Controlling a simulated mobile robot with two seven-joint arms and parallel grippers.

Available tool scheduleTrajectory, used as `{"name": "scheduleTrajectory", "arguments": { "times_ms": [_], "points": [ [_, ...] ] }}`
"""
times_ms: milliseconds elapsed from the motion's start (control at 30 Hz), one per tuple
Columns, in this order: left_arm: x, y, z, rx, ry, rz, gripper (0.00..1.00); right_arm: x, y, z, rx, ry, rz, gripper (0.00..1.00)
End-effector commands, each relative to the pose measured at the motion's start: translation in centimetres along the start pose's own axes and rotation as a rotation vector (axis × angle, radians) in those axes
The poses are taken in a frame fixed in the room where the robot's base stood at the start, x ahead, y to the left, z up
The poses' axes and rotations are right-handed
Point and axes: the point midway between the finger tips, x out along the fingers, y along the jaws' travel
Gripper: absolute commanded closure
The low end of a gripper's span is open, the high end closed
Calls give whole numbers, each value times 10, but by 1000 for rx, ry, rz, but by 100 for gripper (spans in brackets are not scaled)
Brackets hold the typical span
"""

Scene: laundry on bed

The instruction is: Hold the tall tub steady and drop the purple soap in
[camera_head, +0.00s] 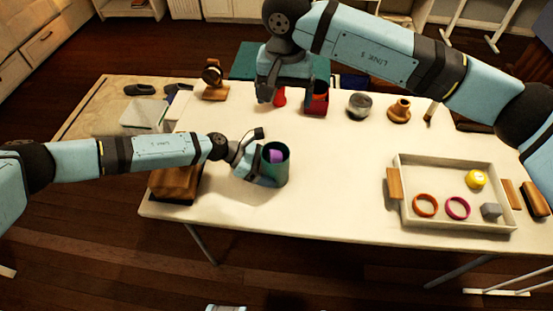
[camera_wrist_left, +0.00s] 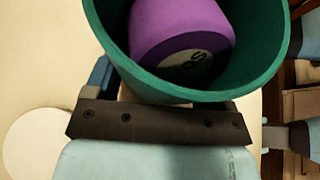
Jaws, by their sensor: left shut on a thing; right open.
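The tall green tub (camera_head: 276,176) stands upright on the table, and its rim also shows large in the left wrist view (camera_wrist_left: 262,85). The purple soap (camera_head: 276,156) is inside the tub; the left wrist view shows it from above (camera_wrist_left: 180,35), with dark lettering on its face. My left gripper (camera_head: 257,165) is shut on the tub from its left side. My right gripper (camera_head: 284,93) is open, above the back of the table and away from the tub. Its fingers are near a red object, and I see nothing held in it.
A red box (camera_head: 317,103), a grey round container (camera_head: 359,105) and a wooden piece (camera_head: 400,110) stand along the back. A white tray (camera_head: 400,210) at right holds rings, a yellow ball and a grey block. The middle of the table is clear.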

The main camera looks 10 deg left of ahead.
Motion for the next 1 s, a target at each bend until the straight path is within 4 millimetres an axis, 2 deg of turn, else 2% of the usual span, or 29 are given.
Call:
{"name": "scheduleTrajectory", "arguments": {
  "times_ms": [267, 300, 400, 600, 733, 867, 1000],
  "points": [
    [0, 0, 0, 0, 0, 0, 37, 0, 0, 0, 0, 0, 0, 15],
    [0, 0, 0, 0, 0, 0, 19, 0, 0, 0, 0, 0, 0, 15],
    [0, 0, 0, 0, 0, 0, 0, 0, 0, 0, 0, 0, 0, 15],
    [-1, 0, 0, 0, 0, 0, 0, 0, 0, 0, 0, 0, 0, 15],
    [-10, 0, -1, 0, 1, 1, 0, 0, 0, 0, 0, 0, 0, 15],
    [-33, 1, -1, 0, 1, 4, 0, 0, 0, 0, 0, 0, 0, 15],
    [-64, 0, -1, -1, 1, 3, 0, 0, 0, 0, 0, 0, 0, 15]
  ]
}}
